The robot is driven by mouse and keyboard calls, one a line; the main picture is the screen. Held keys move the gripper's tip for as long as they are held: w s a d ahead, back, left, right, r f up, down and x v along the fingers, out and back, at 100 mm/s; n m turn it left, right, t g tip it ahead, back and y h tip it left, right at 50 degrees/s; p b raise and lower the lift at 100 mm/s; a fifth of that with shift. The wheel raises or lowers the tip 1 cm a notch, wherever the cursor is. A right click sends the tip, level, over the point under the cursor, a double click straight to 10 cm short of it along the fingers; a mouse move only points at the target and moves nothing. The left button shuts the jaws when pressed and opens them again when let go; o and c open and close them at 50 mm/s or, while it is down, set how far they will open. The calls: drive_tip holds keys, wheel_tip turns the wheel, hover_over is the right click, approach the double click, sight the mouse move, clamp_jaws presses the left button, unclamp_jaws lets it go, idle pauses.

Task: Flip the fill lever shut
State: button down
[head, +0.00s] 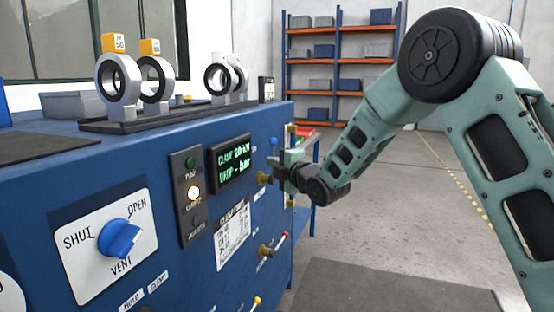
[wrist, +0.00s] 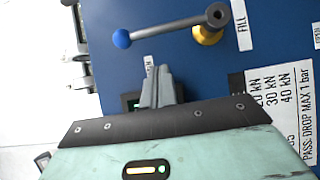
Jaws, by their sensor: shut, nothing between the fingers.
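The fill lever (wrist: 170,28) has a grey arm with a blue ball end, on a brass fitting (wrist: 208,36) beside a FILL label (wrist: 242,25). In the wrist view its arm reaches left from the pivot, with the ball tilted slightly down. In the head view its blue ball (head: 272,142) shows near my gripper (head: 280,168); much of the arm is hard to make out. My gripper (wrist: 158,88) is shut and empty in the wrist view, its fingertips below the lever arm and apart from it. A small label at the fingertips is partly hidden.
The blue panel bears a dial (head: 121,238), a display (head: 230,162) and a button strip (head: 187,196). A red-ended lever (head: 275,244) and a yellow-ended lever (head: 255,303) are lower down. The floor right of the cabinet is open; shelves (head: 340,60) stand behind.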

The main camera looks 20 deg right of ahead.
drive_tip(key=shift+w+d, duration=0.45)
drive_tip(key=shift+w, duration=0.4)
drive_tip(key=shift+w+d, duration=0.4)
drive_tip(key=shift+w, duration=0.45)
drive_tip(key=shift+r, duration=0.1)
drive_tip(key=shift+w+d+m+p, duration=0.15)
drive_tip(key=shift+m+p, duration=0.15)
drive_tip(key=shift+p, duration=0.3)
